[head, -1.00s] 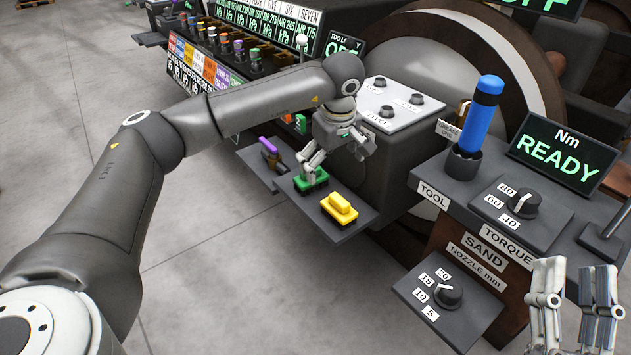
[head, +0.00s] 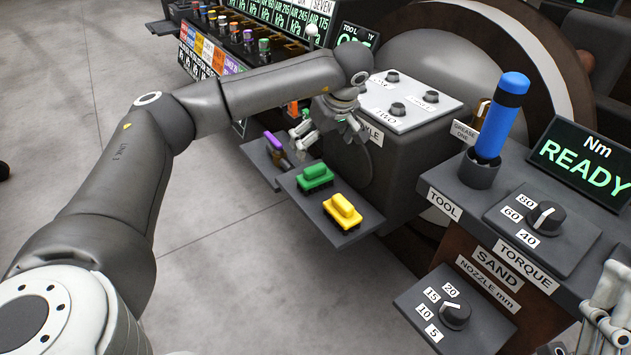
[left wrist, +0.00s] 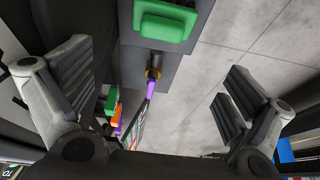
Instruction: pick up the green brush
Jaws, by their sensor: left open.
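The green brush (head: 315,177) lies on the small grey shelf (head: 318,208), with the yellow brush (head: 342,212) in front of it to the right. The green brush also shows at the top of the left wrist view (left wrist: 165,22), beyond the fingers and not between them. My left gripper (head: 322,132) is open and empty, above and behind the green brush and apart from it. My right gripper (head: 606,305) is at the right edge, partly cut off, so its opening is unclear.
A purple-handled tool (head: 275,145) sits on a neighbouring shelf at the left. A grey box with knobs (head: 410,98) stands close to the right of my left gripper. A blue tool (head: 500,118) stands in a holder. Open floor lies left of the shelves.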

